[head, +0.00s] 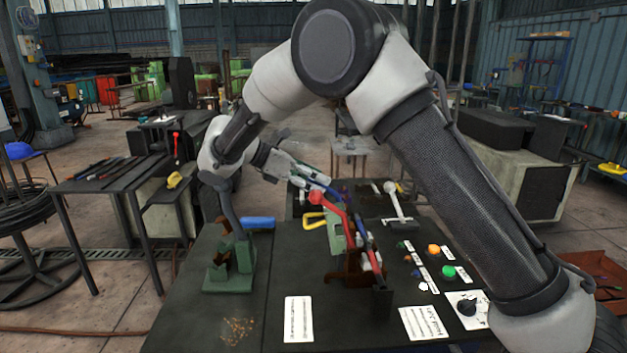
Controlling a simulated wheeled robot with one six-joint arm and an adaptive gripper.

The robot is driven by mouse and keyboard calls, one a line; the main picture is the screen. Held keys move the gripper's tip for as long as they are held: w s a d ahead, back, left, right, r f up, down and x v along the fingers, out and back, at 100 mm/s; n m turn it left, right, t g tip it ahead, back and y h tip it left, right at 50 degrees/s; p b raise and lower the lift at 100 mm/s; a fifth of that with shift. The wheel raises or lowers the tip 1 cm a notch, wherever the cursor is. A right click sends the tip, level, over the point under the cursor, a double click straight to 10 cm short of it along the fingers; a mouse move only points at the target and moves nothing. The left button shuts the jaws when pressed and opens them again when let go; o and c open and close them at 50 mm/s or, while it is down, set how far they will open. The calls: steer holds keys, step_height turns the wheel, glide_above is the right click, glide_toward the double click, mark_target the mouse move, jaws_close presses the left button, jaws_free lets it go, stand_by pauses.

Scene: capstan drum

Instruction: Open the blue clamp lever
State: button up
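A flat blue handle (258,223) lies roughly level at the left of the dark bench, beside a green clamp body (232,268); whether they are joined I cannot tell. Some darker blue (334,191) also shows at the bench centre by my gripper, too small to make out. My gripper (328,187) is at the end of my arm, above the bench's back middle, up and right of the blue handle and apart from it. Its fingers are small and merge with the parts behind them, so their opening and any contact are unclear.
A red-knobbed lever (317,198) on a green and brown mechanism stands at the bench centre. A yellow handle (313,221) and a white-knobbed lever (396,202) are near. Orange (433,250) and green (448,272) buttons sit to the right. The front of the bench holds flat paper labels (298,319).

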steer(key=v, duration=1.2)
